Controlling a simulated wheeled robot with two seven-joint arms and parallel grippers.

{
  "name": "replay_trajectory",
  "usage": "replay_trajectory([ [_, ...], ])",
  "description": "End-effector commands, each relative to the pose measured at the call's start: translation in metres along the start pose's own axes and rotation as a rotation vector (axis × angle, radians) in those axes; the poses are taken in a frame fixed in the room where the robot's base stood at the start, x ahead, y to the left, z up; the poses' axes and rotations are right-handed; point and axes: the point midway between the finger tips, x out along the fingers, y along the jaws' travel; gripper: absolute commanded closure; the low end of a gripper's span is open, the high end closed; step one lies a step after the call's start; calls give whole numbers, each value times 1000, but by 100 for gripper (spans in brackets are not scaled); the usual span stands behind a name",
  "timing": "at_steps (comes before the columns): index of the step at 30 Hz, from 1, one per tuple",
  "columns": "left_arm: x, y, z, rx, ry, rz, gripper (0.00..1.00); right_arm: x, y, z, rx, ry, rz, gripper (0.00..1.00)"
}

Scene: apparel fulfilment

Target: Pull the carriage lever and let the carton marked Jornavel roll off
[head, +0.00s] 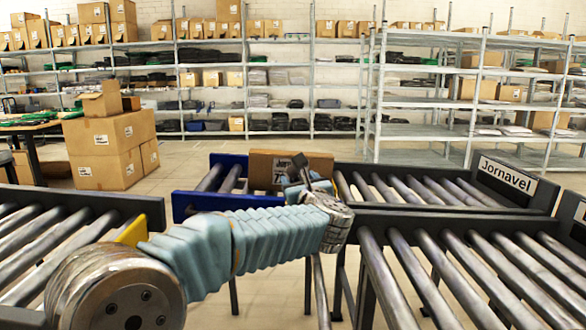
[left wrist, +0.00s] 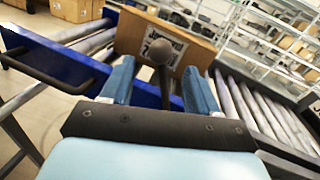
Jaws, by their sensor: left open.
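The carton (head: 262,166) is brown with a white label and sits on the blue carriage (head: 180,205). In the left wrist view the carton (left wrist: 193,48) stands just beyond my gripper; its label is partly hidden and looks like it reads Jornavel. The carriage lever (left wrist: 163,52) has a dark round knob on a stem. My left gripper (head: 308,183) is open; in the left wrist view its two blue fingers (left wrist: 158,80) stand on either side of the lever's stem, with gaps visible. In the head view my gripper hides most of the lever. My right gripper is out of view.
A roller lane with a Jornavel sign (head: 507,175) runs right from the carriage. More rollers (head: 440,265) lie in front on the right, and others (head: 50,235) on the left. Stacked cartons (head: 105,150) stand on the floor at left. Shelving lines the back.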

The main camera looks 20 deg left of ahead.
Motion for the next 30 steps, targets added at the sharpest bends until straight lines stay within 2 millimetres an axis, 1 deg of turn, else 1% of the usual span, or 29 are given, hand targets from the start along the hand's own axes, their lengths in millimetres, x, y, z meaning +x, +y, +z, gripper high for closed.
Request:
replay_trajectory([
  [1, 12, -1, 3, 3, -1, 3, 40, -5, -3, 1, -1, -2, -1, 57],
  [3, 27, -1, 3, 4, -1, 2, 40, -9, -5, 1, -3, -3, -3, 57],
  [6, 46, 0, 2, 5, -1, 2, 40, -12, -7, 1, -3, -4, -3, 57],
  [9, 59, 0, 2, 2, -1, 0, 40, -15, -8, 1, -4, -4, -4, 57],
  [14, 69, -1, 0, 2, 0, -2, 40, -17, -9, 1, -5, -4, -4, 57],
  [22, 70, 0, 0, 1, -1, -2, 40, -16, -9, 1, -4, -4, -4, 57],
  [30, 70, 0, 0, 1, 0, -2, 81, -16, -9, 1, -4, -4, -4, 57],
])
